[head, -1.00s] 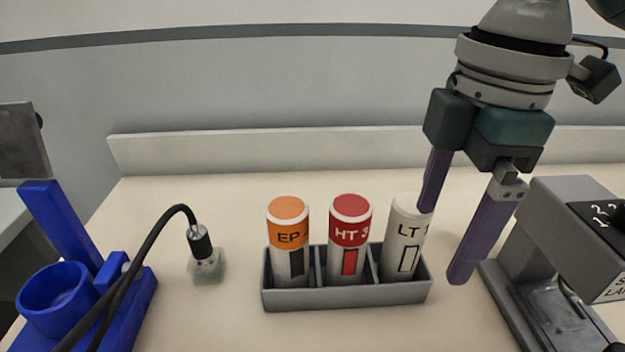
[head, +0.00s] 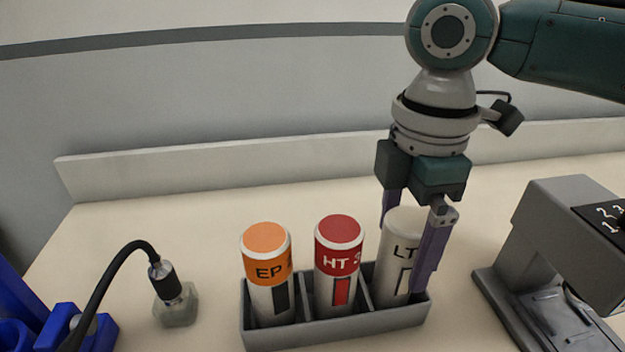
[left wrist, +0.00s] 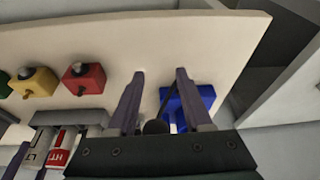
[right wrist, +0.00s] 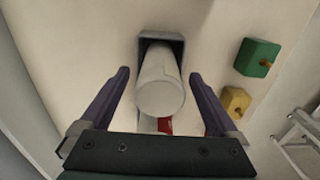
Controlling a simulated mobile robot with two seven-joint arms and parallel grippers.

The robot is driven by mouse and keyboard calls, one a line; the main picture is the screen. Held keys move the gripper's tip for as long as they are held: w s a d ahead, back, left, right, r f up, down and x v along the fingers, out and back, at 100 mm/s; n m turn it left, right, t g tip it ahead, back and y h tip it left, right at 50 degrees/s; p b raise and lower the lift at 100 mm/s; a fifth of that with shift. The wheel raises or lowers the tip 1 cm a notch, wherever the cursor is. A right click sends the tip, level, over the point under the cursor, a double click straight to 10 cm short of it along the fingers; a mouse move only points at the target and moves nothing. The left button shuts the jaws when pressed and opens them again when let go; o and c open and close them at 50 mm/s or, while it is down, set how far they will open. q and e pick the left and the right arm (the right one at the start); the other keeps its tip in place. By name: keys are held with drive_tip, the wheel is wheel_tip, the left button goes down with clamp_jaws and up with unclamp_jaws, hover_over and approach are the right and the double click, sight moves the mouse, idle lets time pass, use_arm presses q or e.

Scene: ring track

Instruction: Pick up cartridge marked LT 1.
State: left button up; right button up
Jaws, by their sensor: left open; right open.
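The white cartridge marked LT (head: 401,235) stands upright in the right slot of a grey rack (head: 335,332). The digit after LT is hidden by a finger. My right gripper (head: 408,258) is open and pointing down, with one purple finger on either side of this cartridge. In the right wrist view the cartridge (right wrist: 160,88) stands between the fingers, with a visible gap on each side. My left gripper (left wrist: 160,75) shows only in the left wrist view, open and empty, far from the LT cartridge.
A red HT cartridge (head: 338,262) stands close beside it, then an orange EP cartridge (head: 267,270). A grey machine (head: 570,240) stands to the right. A black cable with a plug (head: 165,280) and a blue stand (head: 75,330) are at the left. Yellow (right wrist: 235,101) and green (right wrist: 257,57) button boxes stand nearby.

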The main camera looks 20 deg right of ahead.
wheel_tip(320, 180, down, 2)
drive_tip(key=shift+f, duration=0.1)
drive_tip(key=shift+c, duration=0.2)
clamp_jaws()
idle(0.6)
